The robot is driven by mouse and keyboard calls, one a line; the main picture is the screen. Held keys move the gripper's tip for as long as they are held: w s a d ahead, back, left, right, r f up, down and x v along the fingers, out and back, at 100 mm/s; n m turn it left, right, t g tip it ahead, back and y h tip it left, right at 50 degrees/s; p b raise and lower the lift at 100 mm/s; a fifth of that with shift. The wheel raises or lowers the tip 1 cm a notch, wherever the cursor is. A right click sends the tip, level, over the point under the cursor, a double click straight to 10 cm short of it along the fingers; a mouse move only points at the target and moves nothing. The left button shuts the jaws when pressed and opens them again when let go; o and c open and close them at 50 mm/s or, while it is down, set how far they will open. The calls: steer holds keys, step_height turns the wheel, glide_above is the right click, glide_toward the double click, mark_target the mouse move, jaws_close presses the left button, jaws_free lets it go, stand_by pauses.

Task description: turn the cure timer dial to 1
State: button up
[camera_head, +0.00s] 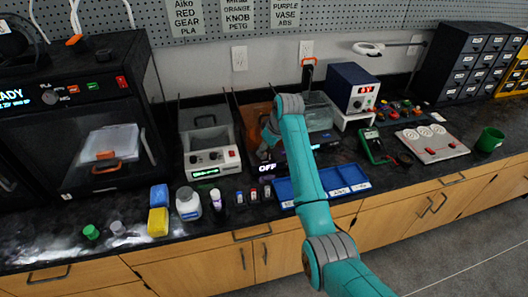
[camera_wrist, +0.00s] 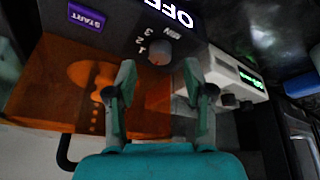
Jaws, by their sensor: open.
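The cure timer dial (camera_wrist: 159,52) is a small grey knob on a dark panel in the wrist view. The marks 1, 2, 3 and MIN are printed beside it; its pointer direction is too small to tell. A purple START button (camera_wrist: 87,17) is on the same panel. My gripper (camera_wrist: 160,82) is open and empty, with its fingertips apart on either side below the dial, not visibly touching it. In the head view my arm hides the dial.
The cure unit's orange cover (camera_wrist: 75,85) lies beside my fingers. A white-fronted machine with a green display (camera_head: 212,160) stands close on the left. A blue tray (camera_head: 350,177) and several small bottles line the front of the counter.

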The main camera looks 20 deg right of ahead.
steer(key=shift+x, duration=1.5)
jaws_close()
